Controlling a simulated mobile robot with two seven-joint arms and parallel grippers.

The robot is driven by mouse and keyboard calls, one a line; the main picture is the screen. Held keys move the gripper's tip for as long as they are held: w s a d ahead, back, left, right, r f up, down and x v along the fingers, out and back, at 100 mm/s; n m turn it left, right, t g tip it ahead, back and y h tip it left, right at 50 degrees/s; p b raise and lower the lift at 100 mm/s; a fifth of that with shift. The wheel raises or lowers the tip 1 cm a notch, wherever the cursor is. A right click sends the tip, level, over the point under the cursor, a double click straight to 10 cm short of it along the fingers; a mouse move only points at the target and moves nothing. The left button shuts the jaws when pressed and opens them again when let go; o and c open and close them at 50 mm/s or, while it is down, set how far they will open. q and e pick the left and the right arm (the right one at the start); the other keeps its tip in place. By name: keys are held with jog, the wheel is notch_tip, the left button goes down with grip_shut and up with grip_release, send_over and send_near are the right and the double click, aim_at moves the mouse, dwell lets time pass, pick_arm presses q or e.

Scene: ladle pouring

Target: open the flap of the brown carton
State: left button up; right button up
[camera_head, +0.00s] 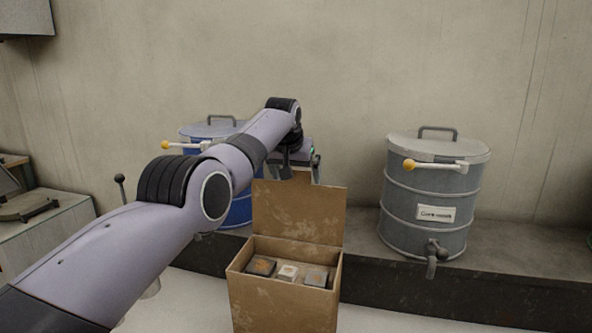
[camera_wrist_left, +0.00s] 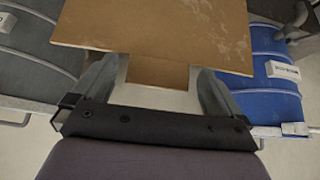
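The brown carton (camera_head: 285,298) stands low in front of me in the head view, its top open. Its flap (camera_head: 298,212) stands upright at the carton's back edge. My left gripper (camera_head: 300,170) is at the flap's upper edge, and the arm partly hides it. In the left wrist view the two fingers are apart, so the gripper (camera_wrist_left: 157,92) is open. The flap (camera_wrist_left: 150,28) fills the top middle there, and its narrow tab (camera_wrist_left: 157,73) reaches between the fingertips. I cannot tell whether a finger touches the tab. My right gripper is not in view.
Inside the carton are small boxes, one of them pale (camera_head: 287,272). A blue drum (camera_head: 238,210) stands behind my left arm. A grey drum (camera_head: 425,195) with a tap stands at right on a dark ledge (camera_head: 500,268). A side cabinet (camera_head: 50,235) is at far left.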

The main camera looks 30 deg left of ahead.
pick_arm(q)
jog(key=shift+r, duration=0.25)
jog(key=shift+s+r+b, duration=0.1)
jog(key=shift+s+b, duration=0.05)
jog(key=shift+b, duration=0.5)
jog(key=b+v, duration=0.2)
jog(key=b, duration=0.2)
jog(key=shift+s+r, duration=0.1)
jog(key=shift+b+v, duration=1.1)
jog(key=shift+v, duration=1.1)
jog(key=shift+d, duration=0.1)
